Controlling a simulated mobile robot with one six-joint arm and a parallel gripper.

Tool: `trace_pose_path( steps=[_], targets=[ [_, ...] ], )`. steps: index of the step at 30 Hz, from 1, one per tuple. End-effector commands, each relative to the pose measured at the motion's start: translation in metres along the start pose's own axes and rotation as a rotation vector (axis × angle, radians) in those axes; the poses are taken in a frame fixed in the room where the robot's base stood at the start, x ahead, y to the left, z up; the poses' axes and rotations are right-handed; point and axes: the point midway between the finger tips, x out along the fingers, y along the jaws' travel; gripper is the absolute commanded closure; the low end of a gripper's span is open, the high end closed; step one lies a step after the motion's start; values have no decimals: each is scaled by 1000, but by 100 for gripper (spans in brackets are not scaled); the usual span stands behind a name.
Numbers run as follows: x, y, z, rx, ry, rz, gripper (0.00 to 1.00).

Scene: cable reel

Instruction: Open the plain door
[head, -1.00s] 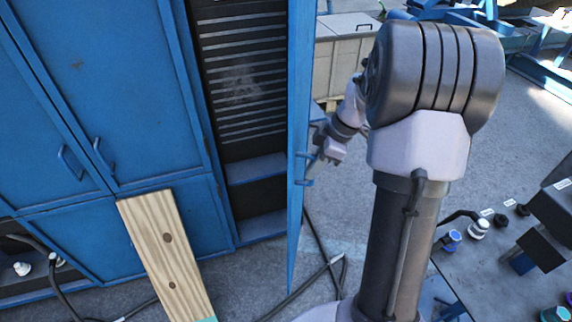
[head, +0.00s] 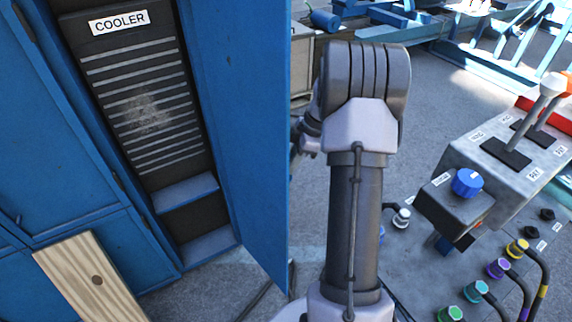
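The blue door (head: 235,130) stands swung wide open at the centre-left of the head view. Behind it is an open cabinet bay with a dark slatted panel labelled COOLER (head: 145,100). I see the door's inner face; its handle is hidden now. My arm rises to the right of the door. A small part of its wrist shows just past the door's free edge, and my gripper is hidden behind the door.
Other blue cabinet doors (head: 40,130) are at the left, with a wooden board (head: 90,285) leaning in front. A control console (head: 500,165) with levers and a blue knob (head: 467,182) stands at the right, above several coloured cable connectors. Grey floor (head: 420,110) is open behind my arm.

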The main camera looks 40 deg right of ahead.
Motion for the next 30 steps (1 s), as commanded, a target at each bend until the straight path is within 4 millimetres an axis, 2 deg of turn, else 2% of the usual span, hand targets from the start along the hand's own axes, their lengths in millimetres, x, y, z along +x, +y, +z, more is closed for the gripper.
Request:
trace_pose_path(
  steps=[17, 18, 20, 30],
  targets=[
    [-2, 5, 2, 1, 2, 3, 100],
    [-2, 5, 2, 1, 2, 3, 79],
    [-2, 5, 2, 0, 1, 2, 68],
    [-6, 5, 2, 0, 1, 3, 66]
  ],
)
